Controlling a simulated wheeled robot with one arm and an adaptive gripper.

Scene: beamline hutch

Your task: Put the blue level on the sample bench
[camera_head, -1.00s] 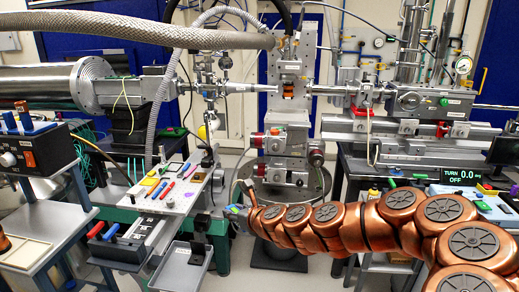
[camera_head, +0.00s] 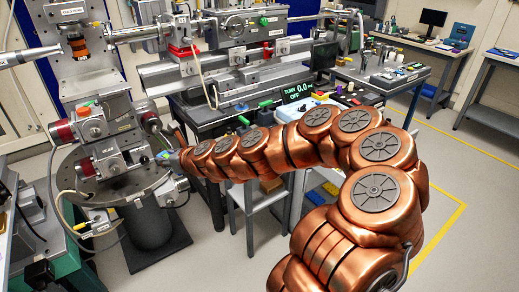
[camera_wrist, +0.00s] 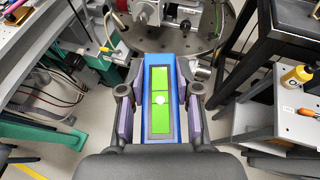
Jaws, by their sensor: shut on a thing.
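The blue level (camera_wrist: 172,58), with a bright green face and a white spot in its middle, lies lengthwise between the fingers of my gripper (camera_wrist: 158,88). The fingers are shut on its two sides, and its far end sticks out past them. In the head view my gripper (camera_head: 168,158) is small, at the far end of my copper arm, in front of the round metal stage. The level is too small there to make out well. I cannot tell from these frames which table is the sample bench.
The round stage plate (camera_head: 115,190) stands close ahead of my gripper. A dark table (camera_head: 400,73) with small tools stands at the back right, and desks stand beyond it. A grey cart shelf (camera_wrist: 288,115) with a yellow bottle (camera_wrist: 296,75) is at right. Open floor (camera_head: 480,200) lies right.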

